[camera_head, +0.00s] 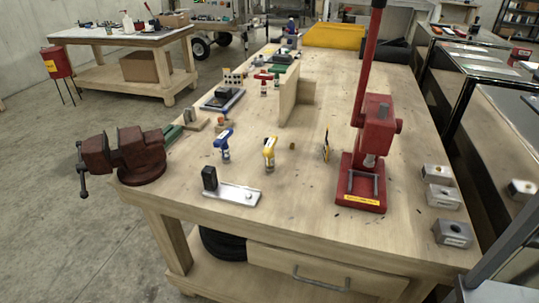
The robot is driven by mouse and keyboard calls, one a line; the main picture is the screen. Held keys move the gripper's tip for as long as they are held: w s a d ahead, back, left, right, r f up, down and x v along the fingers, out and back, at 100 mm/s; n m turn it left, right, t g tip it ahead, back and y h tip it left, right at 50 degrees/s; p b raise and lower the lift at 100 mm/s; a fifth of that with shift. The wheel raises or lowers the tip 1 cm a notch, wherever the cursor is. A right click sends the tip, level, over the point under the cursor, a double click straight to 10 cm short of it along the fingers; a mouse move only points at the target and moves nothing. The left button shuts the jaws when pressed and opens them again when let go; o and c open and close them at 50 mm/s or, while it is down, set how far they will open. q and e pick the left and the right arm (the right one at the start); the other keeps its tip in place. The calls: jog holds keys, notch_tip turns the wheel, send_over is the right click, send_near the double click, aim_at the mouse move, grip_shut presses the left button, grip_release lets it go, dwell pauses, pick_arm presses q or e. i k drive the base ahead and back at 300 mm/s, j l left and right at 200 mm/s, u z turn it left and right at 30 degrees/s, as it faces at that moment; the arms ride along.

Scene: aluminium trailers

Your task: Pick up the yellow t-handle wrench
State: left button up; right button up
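The yellow t-handle wrench (269,150) stands upright near the front middle of the wooden workbench (310,215). It has a yellow top and a pale lower part. A similar blue-handled tool (223,144) stands to its left, apart from it. A red-handled one (264,84) stands farther back. Neither of my grippers is in the head view, and nothing covers the yellow wrench.
A red press (375,140) stands right of the wrench. A red vise (125,155) is on the left corner. A metal plate with a black block (235,194) lies in front. A wooden upright (289,95) stands behind. Several metal blocks (440,196) line the right edge.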

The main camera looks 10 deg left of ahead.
aim_at(268, 153)
jog(key=i+j, duration=0.1)
jog(key=j, duration=0.3)
jog(key=i+j+z, duration=0.1)
jog(key=j, duration=0.25)
jog(key=i+j, duration=0.15)
jog(key=j, duration=0.25)
jog(key=i+j, duration=0.1)
jog(key=j, duration=0.3)
jog(key=z, duration=0.05)
